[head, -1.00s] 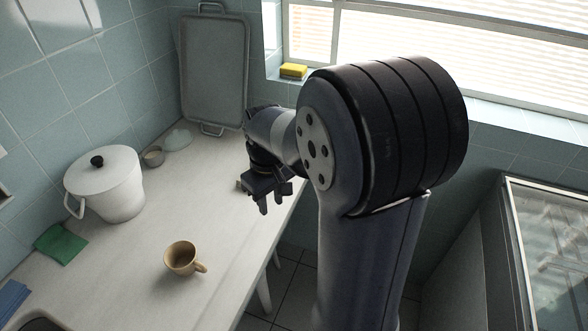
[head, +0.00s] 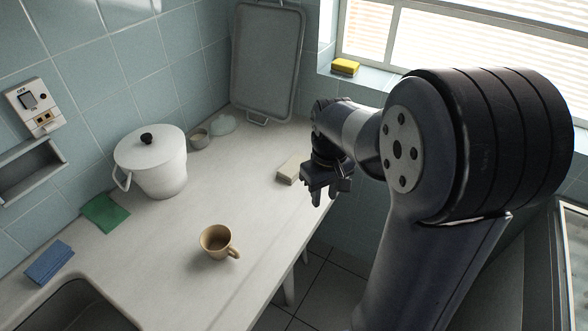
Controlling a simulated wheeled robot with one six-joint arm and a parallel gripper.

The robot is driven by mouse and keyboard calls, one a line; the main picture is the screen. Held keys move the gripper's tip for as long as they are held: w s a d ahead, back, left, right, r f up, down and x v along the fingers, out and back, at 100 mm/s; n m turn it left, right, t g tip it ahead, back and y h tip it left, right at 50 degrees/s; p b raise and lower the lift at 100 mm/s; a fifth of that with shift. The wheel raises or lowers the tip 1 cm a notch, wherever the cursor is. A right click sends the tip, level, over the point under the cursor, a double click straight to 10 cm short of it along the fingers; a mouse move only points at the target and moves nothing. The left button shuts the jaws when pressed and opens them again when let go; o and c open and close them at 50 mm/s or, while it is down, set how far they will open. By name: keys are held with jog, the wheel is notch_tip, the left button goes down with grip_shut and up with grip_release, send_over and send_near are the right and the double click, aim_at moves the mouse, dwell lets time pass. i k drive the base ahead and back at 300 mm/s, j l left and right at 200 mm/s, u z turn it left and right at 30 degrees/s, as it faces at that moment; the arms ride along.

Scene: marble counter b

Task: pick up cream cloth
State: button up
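My gripper (head: 328,200) hangs just to the right of the cloth in the picture, above the counter's edge, fingers pointing down.
On the counter (head: 190,285) stand a tan mug (head: 216,241), a white lidded pot (head: 155,165) and a small cup (head: 199,138). A green cloth (head: 105,213) and a blue cloth (head: 50,262) lie left. A grey tray (head: 266,60) leans behind. A yellow sponge (head: 345,66) sits on the sill.

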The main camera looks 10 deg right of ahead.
aim_at(288, 173)
jog(key=z, duration=1.6)
jog(key=u, duration=1.55)
jog(key=i+l+u, duration=0.6)
jog(key=l+u, duration=0.2)
jog(key=l, duration=0.15)
jog(key=i+l+u, duration=0.25)
jog(key=l, duration=0.15)
jog(key=k, duration=0.1)
